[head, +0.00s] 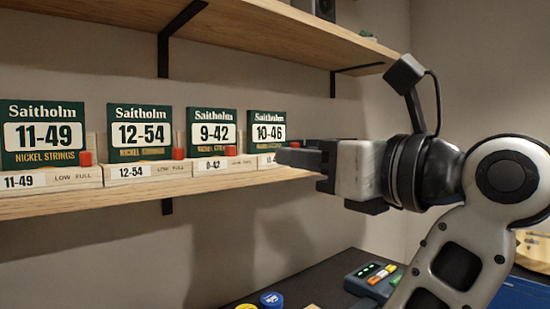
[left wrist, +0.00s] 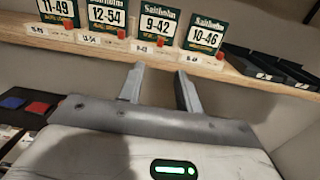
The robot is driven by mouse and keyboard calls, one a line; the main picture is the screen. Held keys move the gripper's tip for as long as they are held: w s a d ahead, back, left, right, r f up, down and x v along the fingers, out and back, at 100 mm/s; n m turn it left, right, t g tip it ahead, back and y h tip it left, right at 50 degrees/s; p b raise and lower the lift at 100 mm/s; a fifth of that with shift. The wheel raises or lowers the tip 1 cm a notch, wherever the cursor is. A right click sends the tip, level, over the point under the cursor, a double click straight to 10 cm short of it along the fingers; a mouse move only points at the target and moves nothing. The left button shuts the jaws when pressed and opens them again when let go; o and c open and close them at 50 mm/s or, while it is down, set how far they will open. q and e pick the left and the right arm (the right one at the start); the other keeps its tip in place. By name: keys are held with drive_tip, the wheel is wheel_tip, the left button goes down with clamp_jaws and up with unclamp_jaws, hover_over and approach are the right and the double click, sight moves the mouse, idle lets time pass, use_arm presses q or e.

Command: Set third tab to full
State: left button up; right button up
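The third red tab (head: 231,151) sits on the label ledge in front of the green 9-42 string pack (head: 211,130). It stands above the left part of its LOW FULL marking, near LOW; it also shows in the left wrist view (left wrist: 160,43). My left gripper (head: 285,157) is in front of the 10-46 pack (head: 267,127), right of the third tab and apart from it. In the left wrist view its two fingers (left wrist: 158,76) are spread with nothing between them, pointing toward the shelf edge below the 9-42 and 10-46 packs. My right gripper is not visible.
The first tab (head: 86,158) and second tab (head: 178,153) sit at the packs to the left. The wooden shelf (head: 120,201) runs below, and an upper shelf (head: 260,30) hangs above. Black bins (left wrist: 265,68) stand right of the packs. A device with lit buttons (head: 372,280) lies on the bench.

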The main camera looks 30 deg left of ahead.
use_arm(q)
drive_tip(key=p, duration=0.3)
approach(233, 149)
drive_tip(key=shift+h, duration=0.3)
drive_tip(key=x, duration=0.8)
drive_tip(key=shift+a+r, duration=0.3)
